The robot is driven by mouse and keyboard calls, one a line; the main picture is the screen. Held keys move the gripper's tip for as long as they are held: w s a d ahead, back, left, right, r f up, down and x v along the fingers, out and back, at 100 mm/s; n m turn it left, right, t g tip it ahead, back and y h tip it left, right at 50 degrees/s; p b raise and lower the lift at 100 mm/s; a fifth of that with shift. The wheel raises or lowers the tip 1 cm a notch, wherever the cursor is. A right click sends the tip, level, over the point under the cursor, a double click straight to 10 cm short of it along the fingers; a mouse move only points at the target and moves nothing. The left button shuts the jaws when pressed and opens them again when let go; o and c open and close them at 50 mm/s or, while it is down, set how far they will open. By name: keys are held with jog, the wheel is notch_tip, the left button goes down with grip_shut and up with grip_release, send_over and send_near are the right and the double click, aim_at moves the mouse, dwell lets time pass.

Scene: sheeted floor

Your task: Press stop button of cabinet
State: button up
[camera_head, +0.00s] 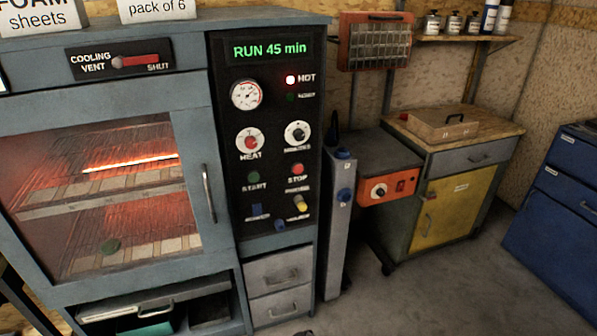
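The cabinet (191,78) is grey-blue and stands at the left, with a glass door glowing orange inside. Its black control panel (270,85) is on the right side of its front. The red stop button (297,169) is on the panel, with the label STOP under it. A green start button (253,177) is to its left. My gripper is not in view.
A narrow grey post-like unit (340,220) stands right of the cabinet. Beyond it are a bench with an orange switch box (388,188) and a yellow-doored cupboard (455,207). Blue drawers (560,215) stand far right. Floor between them is clear.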

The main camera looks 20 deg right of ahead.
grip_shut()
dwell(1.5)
